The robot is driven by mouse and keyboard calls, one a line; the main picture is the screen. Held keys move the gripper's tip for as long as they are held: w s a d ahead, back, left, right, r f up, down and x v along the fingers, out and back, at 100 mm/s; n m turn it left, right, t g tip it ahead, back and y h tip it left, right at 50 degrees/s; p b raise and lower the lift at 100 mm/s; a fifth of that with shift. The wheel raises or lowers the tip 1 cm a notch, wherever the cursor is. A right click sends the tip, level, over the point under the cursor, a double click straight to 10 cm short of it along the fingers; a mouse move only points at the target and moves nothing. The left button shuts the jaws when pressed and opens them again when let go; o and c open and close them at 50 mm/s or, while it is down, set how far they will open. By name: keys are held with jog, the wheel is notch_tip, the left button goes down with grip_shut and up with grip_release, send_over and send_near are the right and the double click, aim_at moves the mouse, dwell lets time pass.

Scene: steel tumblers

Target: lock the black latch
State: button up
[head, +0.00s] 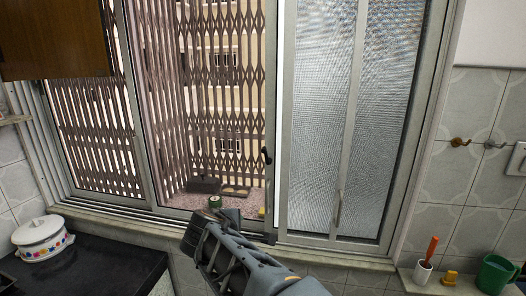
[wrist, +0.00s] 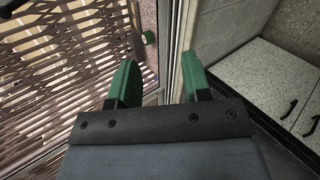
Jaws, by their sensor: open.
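The black latch (head: 266,154) is a small dark piece on the upright metal frame where the open window pane meets the frosted glass. Whether it is locked is too small to tell. My gripper (head: 222,218) is below and left of it in the head view, in front of the lower window frame, apart from the latch. In the wrist view my gripper (wrist: 160,82) shows two green fingers spread apart with nothing between them. I cannot make out the latch in the wrist view.
A folding metal grille (head: 225,75) stands outside. A green round item (head: 215,202) lies on the outer ledge. A white pot (head: 41,238) stands on the black counter (head: 105,268) at left. A white cup (head: 423,272) and green mug (head: 496,273) stand at right.

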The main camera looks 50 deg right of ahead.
jog(key=w+d+r+n+h, duration=0.2)
jog(key=d+r+n+h, duration=0.2)
jog(key=d+r+n, duration=0.15)
jog(key=n+t+h, duration=0.3)
jog(key=n, duration=0.5)
send_near(263, 151)
jog(key=shift+m, duration=0.25)
jog(key=p+x, duration=0.3)
jog(key=x, duration=0.8)
jog(key=shift+p, duration=0.35)
